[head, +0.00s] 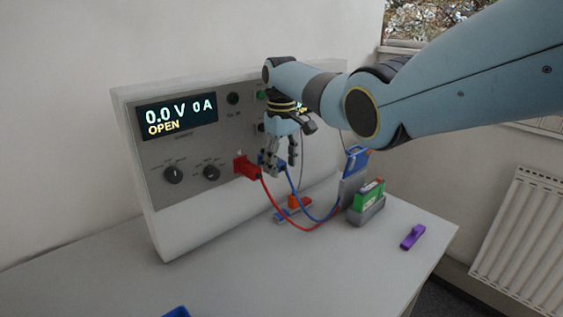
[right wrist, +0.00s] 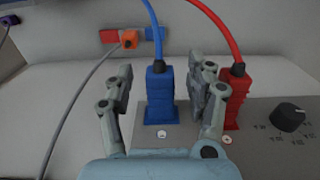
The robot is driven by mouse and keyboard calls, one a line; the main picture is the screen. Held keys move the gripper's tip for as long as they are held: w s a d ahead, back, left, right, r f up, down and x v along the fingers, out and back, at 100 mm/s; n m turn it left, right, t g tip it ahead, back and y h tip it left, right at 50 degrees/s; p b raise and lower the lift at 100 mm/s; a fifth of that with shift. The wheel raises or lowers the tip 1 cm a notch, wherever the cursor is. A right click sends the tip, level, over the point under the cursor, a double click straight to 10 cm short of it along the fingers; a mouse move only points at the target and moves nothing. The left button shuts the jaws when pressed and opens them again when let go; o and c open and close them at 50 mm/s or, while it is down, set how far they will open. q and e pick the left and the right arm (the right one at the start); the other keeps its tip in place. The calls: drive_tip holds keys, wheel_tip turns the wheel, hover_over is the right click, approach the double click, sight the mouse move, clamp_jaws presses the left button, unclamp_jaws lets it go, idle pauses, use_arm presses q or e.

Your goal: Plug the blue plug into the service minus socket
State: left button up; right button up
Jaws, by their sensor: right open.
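The blue plug (right wrist: 160,95) stands on the grey panel of the cycler (head: 190,150), beside the red plug (right wrist: 234,100). Its blue cable rises from its back end. My right gripper (right wrist: 166,75) is open, with one finger on each side of the blue plug and small gaps visible. In the head view the right gripper (head: 280,160) is in front of the panel and hides most of the blue plug. The socket under the plug is covered, and I cannot read its label. My left gripper is not in view.
The display (head: 178,115) reads 0.0 V, 0 A, OPEN. The red plug (head: 246,168) is close to the gripper. An orange plug (head: 298,202) with a grey cable, a green battery (head: 369,193) in a grey holder and a purple piece (head: 412,237) are on the table. The front table is mostly clear.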

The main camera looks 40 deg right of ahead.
wheel_tip(320, 180, up, 12)
idle(0.4)
